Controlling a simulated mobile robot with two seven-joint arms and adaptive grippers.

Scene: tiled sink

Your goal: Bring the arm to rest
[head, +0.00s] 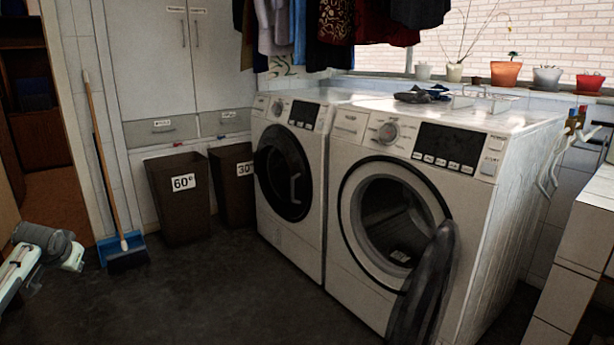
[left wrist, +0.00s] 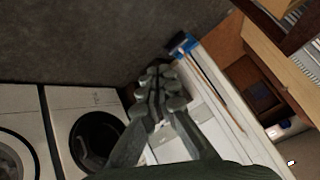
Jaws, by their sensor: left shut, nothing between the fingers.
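My left gripper (left wrist: 158,80) shows in the left wrist view with its dark fingers together and nothing between them. It is in free air, with the floor and cabinets behind it. In the head view part of my left arm comes in at the lower left edge, and its fingers are not visible there. My right arm and gripper are not in view.
Two white front-loading machines stand side by side; the right one (head: 465,225) has its round door (head: 425,290) open, the left one (head: 290,170) is shut. Two brown bins (head: 178,212) and a broom (head: 97,150) with a blue dustpan (head: 122,243) stand left. Dark floor is clear in front.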

